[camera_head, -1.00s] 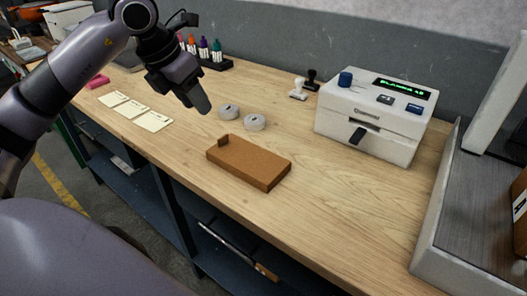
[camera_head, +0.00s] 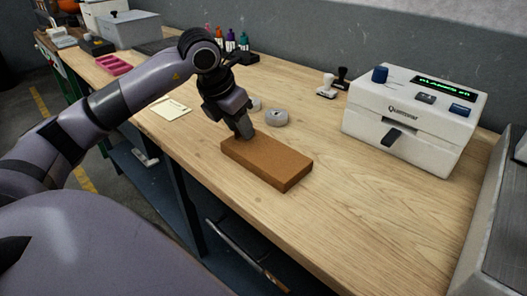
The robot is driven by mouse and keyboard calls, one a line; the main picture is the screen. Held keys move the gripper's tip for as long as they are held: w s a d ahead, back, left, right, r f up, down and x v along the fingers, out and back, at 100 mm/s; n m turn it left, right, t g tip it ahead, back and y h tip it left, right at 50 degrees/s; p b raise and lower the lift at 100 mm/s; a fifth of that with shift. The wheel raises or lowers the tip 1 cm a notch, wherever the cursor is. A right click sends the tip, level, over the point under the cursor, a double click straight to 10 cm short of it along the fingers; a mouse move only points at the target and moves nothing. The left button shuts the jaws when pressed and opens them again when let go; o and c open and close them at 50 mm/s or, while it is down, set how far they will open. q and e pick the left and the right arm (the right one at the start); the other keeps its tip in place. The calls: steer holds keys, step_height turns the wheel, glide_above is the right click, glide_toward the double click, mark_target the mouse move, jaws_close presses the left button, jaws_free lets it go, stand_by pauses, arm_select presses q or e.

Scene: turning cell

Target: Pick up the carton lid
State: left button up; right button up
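A brown cardboard piece, the carton lid (camera_head: 268,162), lies flat on the wooden workbench near its front edge. My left gripper (camera_head: 246,134) points down at the lid's far left end, where a raised tab showed before. The fingers cover that end, and I cannot tell whether they are open, shut or touching the lid. My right gripper is not in view.
Two grey tape-like discs sit behind the lid, one (camera_head: 276,117) clear and one partly hidden by my gripper. A white machine (camera_head: 413,117) stands at the right. Two stamps (camera_head: 327,87) stand at the back. Paper cards (camera_head: 172,107) lie left. Bench (camera_head: 330,210) in front right is clear.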

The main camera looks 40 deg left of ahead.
arm_select(q)
jaws_close()
stand_by(0.3)
